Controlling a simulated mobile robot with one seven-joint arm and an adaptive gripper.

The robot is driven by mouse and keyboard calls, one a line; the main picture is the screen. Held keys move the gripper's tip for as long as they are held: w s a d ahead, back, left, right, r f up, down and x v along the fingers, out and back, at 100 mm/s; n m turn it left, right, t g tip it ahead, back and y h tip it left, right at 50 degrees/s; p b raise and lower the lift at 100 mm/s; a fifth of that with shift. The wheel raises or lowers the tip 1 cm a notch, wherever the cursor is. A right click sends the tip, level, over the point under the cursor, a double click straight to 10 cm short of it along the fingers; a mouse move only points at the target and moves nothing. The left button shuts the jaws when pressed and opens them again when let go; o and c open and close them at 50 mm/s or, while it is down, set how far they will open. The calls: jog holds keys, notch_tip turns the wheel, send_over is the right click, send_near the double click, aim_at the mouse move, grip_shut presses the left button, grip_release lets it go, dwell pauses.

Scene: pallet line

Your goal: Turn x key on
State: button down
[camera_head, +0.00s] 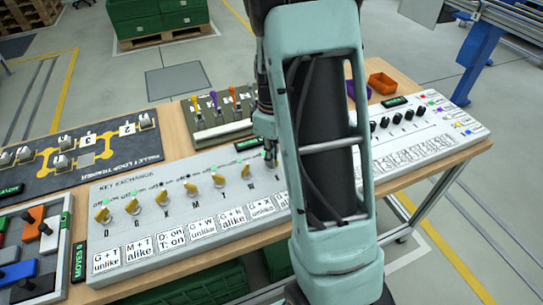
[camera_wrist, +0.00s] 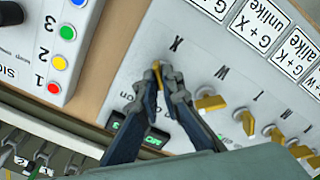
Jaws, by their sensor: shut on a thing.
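The key exchange panel (camera_head: 105,190) is a light grey board with a row of yellow keys and letters under them. In the wrist view, my gripper (camera_wrist: 164,72) is shut on the x key (camera_wrist: 156,70), beside the letter X; only a bit of yellow shows between the fingertips. In the head view my gripper (camera_head: 265,140) reaches down at the right end of the row, and the x key is mostly hidden there. The W key (camera_wrist: 210,103) and T key (camera_wrist: 247,122) stand beside it, apart from my fingers. The key's on or off position is hard to tell.
Rule cards (camera_head: 230,218) such as "G + X unlike" line the panel's front edge. A board with coloured buttons (camera_head: 455,120) lies to the right, a pallet loop board (camera_head: 75,155) to the left. Coloured levers (camera_head: 215,100) and an orange bin (camera_head: 382,83) stand behind.

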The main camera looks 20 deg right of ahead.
jog(key=m, duration=0.4)
jog(key=shift+m, duration=0.4)
jog(key=m, duration=0.5)
jog(key=shift+r, duration=0.1)
jog(key=m, duration=0.4)
jog(key=shift+w+m, duration=0.1)
jog(key=shift+m, duration=0.3)
jog(key=shift+m+p, duration=0.4)
jog(key=shift+m, duration=1.3)
jog(key=c, duration=2.1)
grip_release()
